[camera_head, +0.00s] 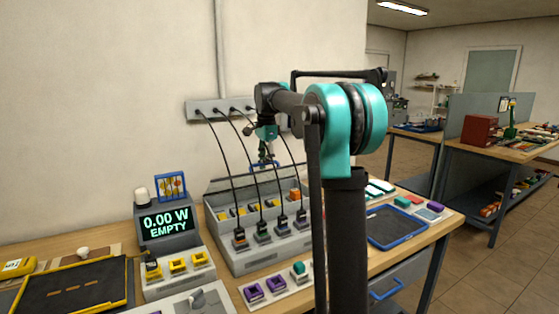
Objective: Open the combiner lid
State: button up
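The grey combiner box (272,255) stands on the bench against the wall. Several black cables run from a wall strip down to plugs in its front row, and yellow and orange parts show in the compartments behind. A grey panel (226,184), seemingly the lid, stands raised along the box's back edge. A blue bar (262,164) shows at its top. My gripper (266,154) points down behind the cables, close to the blue bar. It is small and partly covered by cables, so I cannot tell whether its fingers touch or grip the bar. My arm hides the box's right end.
A display (166,222) reads 0.00 W EMPTY. A yellow-edged tray (75,287), yellow-socket block (178,266) and purple-part strip (266,290) sit in front and left. A blue-rimmed tray (397,228) lies right. The cable strip (205,110) is on the wall.

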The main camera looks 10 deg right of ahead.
jog(key=s+d+f, duration=0.2)
jog(key=s+f, duration=0.3)
jog(key=f, duration=0.2)
jog(key=s+r+t, duration=0.1)
jog(key=s+r, duration=0.2)
jog(key=r, duration=1.3)
jog(key=shift+n+t, duration=0.3)
jog(key=shift+n, duration=0.4)
jog(key=shift+s+d+f, duration=0.25)
jog(key=shift+s+f, duration=0.45)
jog(key=shift+f, duration=0.25)
jog(key=shift+s+d+f, duration=0.2)
jog(key=shift+s+f, duration=0.5)
jog(key=shift+f, duration=0.2)
